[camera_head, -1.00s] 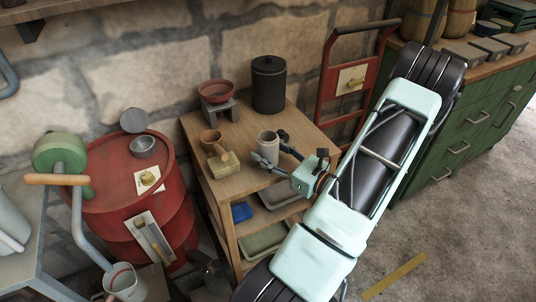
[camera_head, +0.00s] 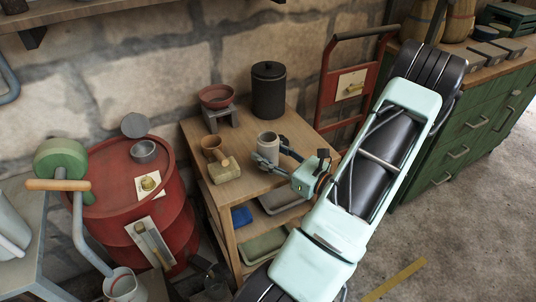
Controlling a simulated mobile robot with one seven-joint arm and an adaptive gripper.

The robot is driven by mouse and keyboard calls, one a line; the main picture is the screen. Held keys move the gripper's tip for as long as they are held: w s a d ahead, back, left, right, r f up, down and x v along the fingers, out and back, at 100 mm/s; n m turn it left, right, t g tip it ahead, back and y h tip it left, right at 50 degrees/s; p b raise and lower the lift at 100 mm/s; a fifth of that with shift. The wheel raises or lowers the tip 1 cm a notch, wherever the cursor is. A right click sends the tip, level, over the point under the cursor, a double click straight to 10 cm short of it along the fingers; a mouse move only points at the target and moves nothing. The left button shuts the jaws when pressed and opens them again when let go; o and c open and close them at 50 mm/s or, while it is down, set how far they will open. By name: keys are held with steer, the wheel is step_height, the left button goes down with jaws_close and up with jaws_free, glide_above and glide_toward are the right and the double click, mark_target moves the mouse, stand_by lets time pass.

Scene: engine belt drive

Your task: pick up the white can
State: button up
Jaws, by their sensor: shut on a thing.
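The white can (camera_head: 268,147) stands upright near the front right of the small wooden table (camera_head: 238,188). My gripper (camera_head: 270,156) reaches in from the right with one finger on each side of the can and is shut on it. The fingers hide part of the can's lower side. I cannot tell whether its bottom touches the tabletop.
A brown mug (camera_head: 211,147) and a small wooden block (camera_head: 224,170) are left of the can. A black canister (camera_head: 269,90) and a red bowl (camera_head: 216,96) on a grey stand are behind. A red barrel (camera_head: 130,190) stands left; a red hand truck (camera_head: 328,90) stands behind right.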

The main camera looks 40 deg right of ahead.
steer(key=s+a+r+p, duration=0.3)
steer(key=s+a+r, duration=0.4)
steer(key=s+r, duration=0.4)
steer(key=shift+s+a, duration=0.2)
steer(key=shift+s, duration=0.15)
stand_by(0.4)
steer(key=shift+r, duration=0.15)
steer(key=o, duration=0.8)
jaws_close()
